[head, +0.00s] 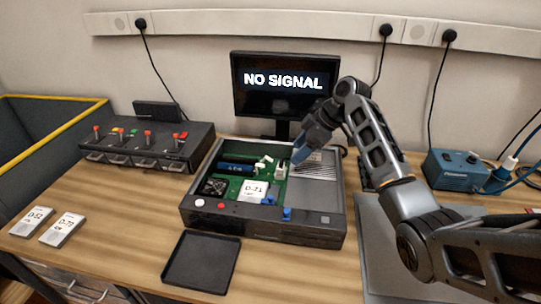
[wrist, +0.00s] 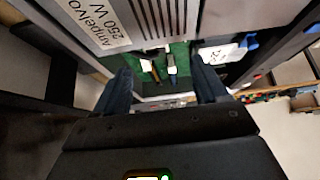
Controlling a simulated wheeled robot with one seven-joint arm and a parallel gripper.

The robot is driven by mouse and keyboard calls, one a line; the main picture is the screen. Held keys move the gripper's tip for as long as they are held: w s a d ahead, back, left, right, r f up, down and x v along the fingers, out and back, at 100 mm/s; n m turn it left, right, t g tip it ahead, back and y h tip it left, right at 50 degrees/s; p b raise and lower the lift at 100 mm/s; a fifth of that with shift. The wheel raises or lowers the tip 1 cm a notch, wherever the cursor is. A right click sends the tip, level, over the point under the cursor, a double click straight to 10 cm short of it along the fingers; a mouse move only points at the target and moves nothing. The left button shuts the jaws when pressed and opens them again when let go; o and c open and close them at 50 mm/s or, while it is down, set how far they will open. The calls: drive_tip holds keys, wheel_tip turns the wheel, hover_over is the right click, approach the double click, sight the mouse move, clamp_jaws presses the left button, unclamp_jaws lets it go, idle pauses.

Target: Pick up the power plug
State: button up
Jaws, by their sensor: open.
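The open computer case (head: 265,237) stands on the desk with a green board inside. Small white connectors (head: 281,171) stand by the board, close to my gripper (head: 298,160); one of these may be the power plug, but I cannot tell for certain. In the wrist view, white connector pieces (wrist: 171,71) show beyond and between the two dark fingers of my gripper (wrist: 164,82). The fingers are apart with nothing visible held between them. My gripper is over the case, beside the power supply (head: 313,170), whose "250 W" label (wrist: 95,22) shows in the wrist view.
A monitor (head: 283,85) reading "NO SIGNAL" stands behind the case. A black switch box (head: 150,148) is to the left, a blue device (head: 455,170) to the right. A black tray (head: 201,262) lies in front. Two labelled white modules (head: 62,230) lie at the left.

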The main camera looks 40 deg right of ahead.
sight(281, 166)
drive_tip(key=shift+w+f, duration=0.1)
drive_tip(key=shift+w, duration=0.25)
drive_tip(key=shift+w+f, duration=0.25)
drive_tip(key=shift+p+x, duration=0.3)
drive_tip(key=shift+x, duration=3.15)
clamp_jaws()
drive_tip(key=shift+r, duration=0.1)
